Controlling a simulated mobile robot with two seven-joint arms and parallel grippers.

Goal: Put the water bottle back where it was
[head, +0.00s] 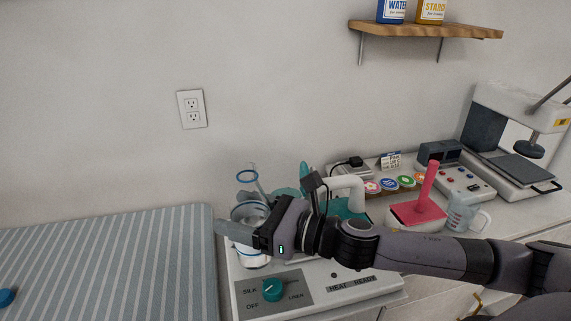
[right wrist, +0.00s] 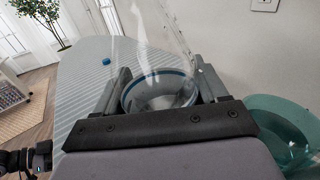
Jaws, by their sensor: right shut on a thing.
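A blue bottle labelled WATER (head: 391,10) stands on the wooden wall shelf, its top cut off by the picture edge. My right gripper (head: 247,232) is shut on a clear vessel with blue bands (head: 250,211), above the left end of the white iron station. In the right wrist view the clear vessel (right wrist: 160,92) sits between the two fingers of my right gripper (right wrist: 165,92). Clear parts with a blue ring rise behind it; I cannot tell whether they belong to it.
A yellow STARCH bottle (head: 432,10) stands beside the blue bottle on the shelf (head: 425,30). A striped ironing board (head: 110,262) lies left. The white station (head: 315,290) has a teal knob. A pink-handled tool (head: 428,190), a clear jug (head: 461,215) and a press (head: 520,125) crowd the right.

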